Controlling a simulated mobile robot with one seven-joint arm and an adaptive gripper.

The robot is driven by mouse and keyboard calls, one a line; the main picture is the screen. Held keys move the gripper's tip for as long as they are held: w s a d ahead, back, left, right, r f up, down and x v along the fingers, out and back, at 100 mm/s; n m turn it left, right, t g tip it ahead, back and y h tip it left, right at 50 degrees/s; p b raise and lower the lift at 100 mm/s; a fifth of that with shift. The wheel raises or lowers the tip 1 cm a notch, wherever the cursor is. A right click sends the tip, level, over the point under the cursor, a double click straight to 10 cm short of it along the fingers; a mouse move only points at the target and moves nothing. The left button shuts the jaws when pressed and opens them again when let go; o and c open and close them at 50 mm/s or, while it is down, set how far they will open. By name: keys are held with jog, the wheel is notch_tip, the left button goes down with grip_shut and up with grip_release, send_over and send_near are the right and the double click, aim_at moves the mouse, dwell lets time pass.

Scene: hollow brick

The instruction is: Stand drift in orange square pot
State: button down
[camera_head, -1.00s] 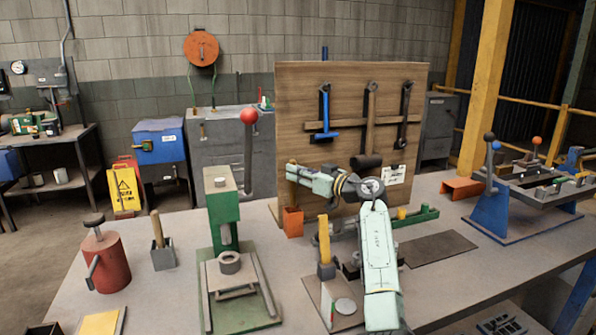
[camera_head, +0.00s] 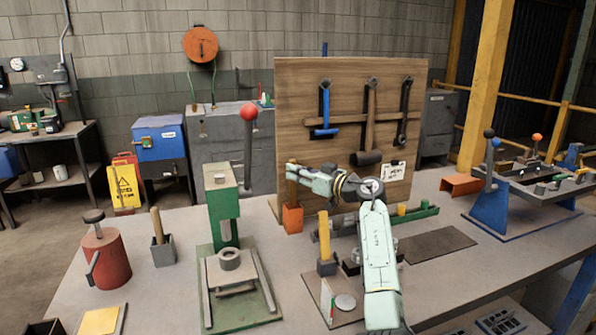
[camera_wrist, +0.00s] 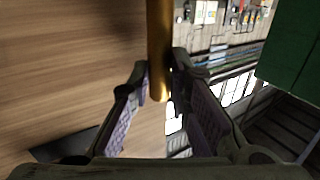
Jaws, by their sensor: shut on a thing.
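The drift (camera_wrist: 160,50) is a slim brass-coloured rod. In the wrist view it runs from the top edge down to the fingers of my gripper (camera_wrist: 160,98), which are shut on its end. In the head view my gripper (camera_head: 291,170) is small and partly merged with the drift (camera_head: 292,192), which hangs about upright. The orange square pot (camera_head: 292,220) stands on the bench directly below, in front of the wooden board. The drift's lower end meets the pot's rim in this view; I cannot tell whether it is inside.
The wooden tool board (camera_head: 340,110) with hanging hammers stands close behind. A green press (camera_head: 222,205) with a red-knobbed lever (camera_head: 248,140) is to the left. A yellow-handled tool in a grey pot (camera_head: 326,262) stands in front. A green rail (camera_head: 415,216) lies to the right.

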aim_at(295, 197)
jog(key=shift+f, duration=4.3)
dwell(0.6)
jog(key=c, duration=1.6)
grip_release()
jog(key=shift+o, duration=0.9)
jog(key=shift+f, duration=0.1)
jog(key=v, duration=1.2)
jog(key=shift+d, duration=0.1)
